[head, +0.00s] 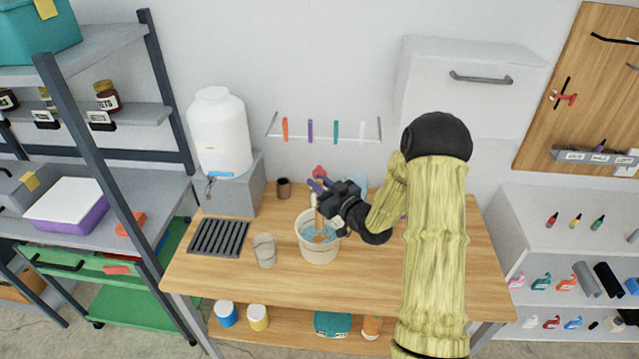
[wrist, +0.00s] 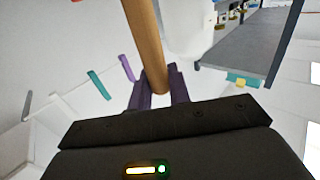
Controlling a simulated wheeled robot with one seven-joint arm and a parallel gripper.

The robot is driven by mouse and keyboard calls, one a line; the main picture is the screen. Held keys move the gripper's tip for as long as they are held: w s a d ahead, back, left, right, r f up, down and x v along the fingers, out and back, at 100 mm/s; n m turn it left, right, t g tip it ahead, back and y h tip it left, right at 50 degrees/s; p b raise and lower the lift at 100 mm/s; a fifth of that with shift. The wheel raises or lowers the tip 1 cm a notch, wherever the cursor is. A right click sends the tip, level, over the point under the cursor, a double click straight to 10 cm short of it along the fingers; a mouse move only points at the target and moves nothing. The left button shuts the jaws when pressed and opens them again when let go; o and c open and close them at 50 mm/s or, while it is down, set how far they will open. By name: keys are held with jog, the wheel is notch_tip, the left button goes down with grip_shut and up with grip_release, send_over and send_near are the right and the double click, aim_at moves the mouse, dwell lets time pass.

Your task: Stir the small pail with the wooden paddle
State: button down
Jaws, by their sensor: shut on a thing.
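The small pail (head: 318,246), cream-coloured with bluish contents, stands on the wooden workbench. My gripper (head: 318,193) is above the pail's rim and shut on the wooden paddle (head: 319,222). The paddle points down into the pail, and its brown lower end shows at the contents. In the wrist view, the purple fingers of my gripper (wrist: 158,92) close around the paddle's round handle (wrist: 146,40). The pail is not in the wrist view. My forearm and hand hide part of the bench to the right of the pail.
A dark slatted rack (head: 219,238) lies further left, below a white jug (head: 220,130). A dark cup (head: 283,188) stands behind. The bench (head: 465,270) looks clear at its right end.

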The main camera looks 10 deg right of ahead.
jog(key=shift+f+b, duration=3.55)
jog(key=shift+f, duration=0.5)
jog(key=shift+s, duration=0.1)
